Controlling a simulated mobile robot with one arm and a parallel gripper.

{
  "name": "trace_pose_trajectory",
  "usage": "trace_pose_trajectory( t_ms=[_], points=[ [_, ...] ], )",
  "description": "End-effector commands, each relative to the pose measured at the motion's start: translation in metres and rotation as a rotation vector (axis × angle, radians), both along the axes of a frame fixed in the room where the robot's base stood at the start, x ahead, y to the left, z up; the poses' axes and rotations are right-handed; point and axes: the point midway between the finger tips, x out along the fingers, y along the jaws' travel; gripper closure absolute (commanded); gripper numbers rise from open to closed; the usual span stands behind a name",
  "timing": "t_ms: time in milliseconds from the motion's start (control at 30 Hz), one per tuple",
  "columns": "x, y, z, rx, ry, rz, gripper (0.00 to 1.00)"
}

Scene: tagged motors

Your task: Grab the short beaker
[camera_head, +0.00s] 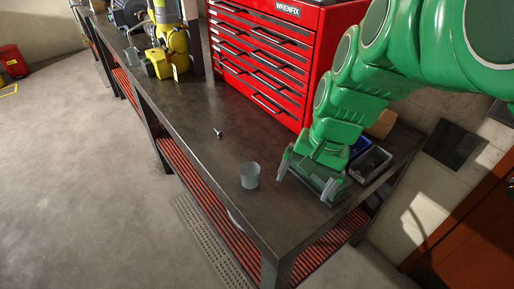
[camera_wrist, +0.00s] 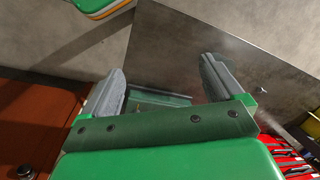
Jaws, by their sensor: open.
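The short beaker (camera_head: 250,176) is a small grey, see-through cup standing upright on the dark workbench (camera_head: 215,165), near its front edge. My gripper (camera_head: 306,178) is to the right of the beaker in the head view, apart from it. Its two grey fingers are spread, with nothing seen held between them. The wrist view shows the same open fingers of my gripper (camera_wrist: 162,70).
A red tool chest (camera_head: 265,55) stands at the back of the bench. Bins (camera_head: 370,163) sit right of my gripper, partly hidden by my arm. A small dark part (camera_head: 218,132) lies left of the beaker. A yellow machine (camera_head: 170,45) stands at the far end.

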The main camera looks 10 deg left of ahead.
Motion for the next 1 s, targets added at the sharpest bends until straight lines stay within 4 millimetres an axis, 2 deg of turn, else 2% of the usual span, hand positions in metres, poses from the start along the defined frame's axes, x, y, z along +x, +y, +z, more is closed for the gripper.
trace_pose_trajectory(
  t_ms=[367, 667, 867, 1000],
  points=[
    [0.010, -0.008, -0.042, -0.228, 0.054, 0.345, 0.06],
    [0.032, -0.008, -0.077, -0.498, 0.131, 0.789, 0.06],
    [0.053, 0.004, -0.093, -0.682, 0.192, 1.106, 0.06],
    [0.069, 0.020, -0.101, -0.812, 0.238, 1.329, 0.06]
  ],
)
